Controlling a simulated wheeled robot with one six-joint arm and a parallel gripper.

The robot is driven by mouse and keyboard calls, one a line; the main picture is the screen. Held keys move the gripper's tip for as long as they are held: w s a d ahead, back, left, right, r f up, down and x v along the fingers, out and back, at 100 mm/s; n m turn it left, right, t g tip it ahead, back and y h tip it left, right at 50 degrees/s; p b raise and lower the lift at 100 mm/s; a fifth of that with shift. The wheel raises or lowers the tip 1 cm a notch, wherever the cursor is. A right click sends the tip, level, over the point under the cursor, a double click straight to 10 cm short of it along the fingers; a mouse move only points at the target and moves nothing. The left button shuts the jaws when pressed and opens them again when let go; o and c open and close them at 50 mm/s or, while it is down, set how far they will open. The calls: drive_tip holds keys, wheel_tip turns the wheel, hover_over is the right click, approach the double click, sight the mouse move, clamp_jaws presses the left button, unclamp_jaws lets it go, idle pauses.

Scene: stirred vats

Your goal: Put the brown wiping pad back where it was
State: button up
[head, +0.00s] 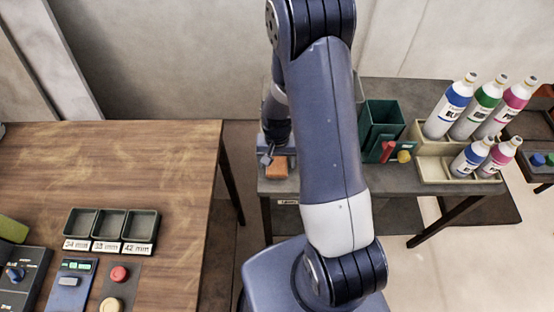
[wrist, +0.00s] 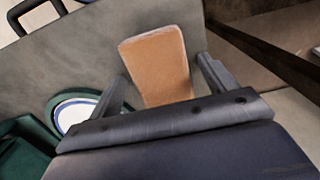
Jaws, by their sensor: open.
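The brown wiping pad (wrist: 158,68) lies on the grey side table, between the two spread fingers of my gripper (wrist: 162,92) in the wrist view. The fingers stand apart from the pad on both sides. In the head view the pad (head: 277,167) is an orange-brown block near the table's left edge, with my gripper (head: 268,158) right at it. My arm hides part of the table beside the pad.
The grey table (head: 390,185) also bears a dark green bin (head: 381,122), a red and a yellow item, and a cream rack (head: 446,176) of several bottles. A wooden table (head: 150,170) with three small trays stands at left. A floor gap separates the tables.

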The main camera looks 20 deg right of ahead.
sight(277, 161)
wheel_tip(277, 161, up, 12)
drive_tip(key=shift+w+r, duration=0.15)
drive_tip(key=shift+w, duration=0.05)
idle(0.5)
drive_tip(key=shift+d, duration=0.1)
drive_tip(key=f, duration=1.3)
drive_tip(key=shift+s, duration=0.2)
drive_tip(key=shift+w+r, duration=0.1)
drive_tip(key=shift+r, duration=1.4)
drive_tip(key=shift+f, duration=0.15)
